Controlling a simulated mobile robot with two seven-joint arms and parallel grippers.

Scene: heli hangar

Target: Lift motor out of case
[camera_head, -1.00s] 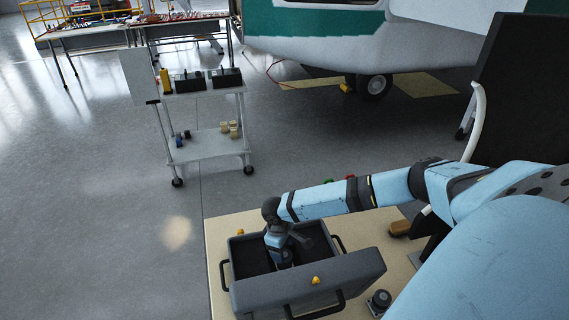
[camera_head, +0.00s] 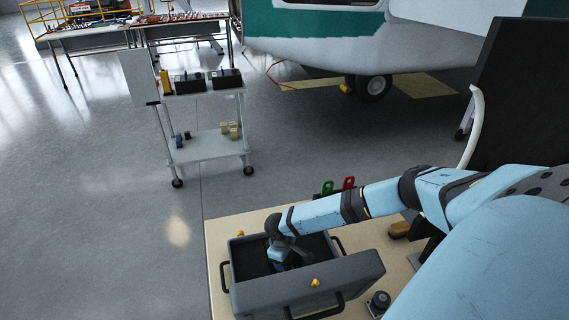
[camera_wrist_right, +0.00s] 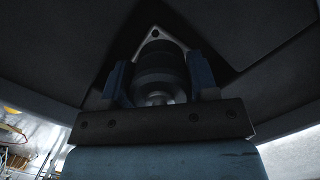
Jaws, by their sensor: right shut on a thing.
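The grey case (camera_head: 305,282) with black handles stands open on the tan table (camera_head: 222,226) in the head view. My right gripper (camera_head: 285,265) reaches down inside it, and the fingertips are hidden by the case wall. In the right wrist view, my right gripper (camera_wrist_right: 160,85) has a blue finger on each side of the dark cylindrical motor (camera_wrist_right: 158,62) and is shut on it. The motor is inside the dark case, by a corner with a pale triangular edge around it. My left gripper is not in view.
Green (camera_head: 327,188) and red (camera_head: 349,183) items stand behind my right arm. A brown-handled item (camera_head: 399,229) and a small dark round part (camera_head: 380,300) lie right of the case. A white cart (camera_head: 205,145) stands away on the floor.

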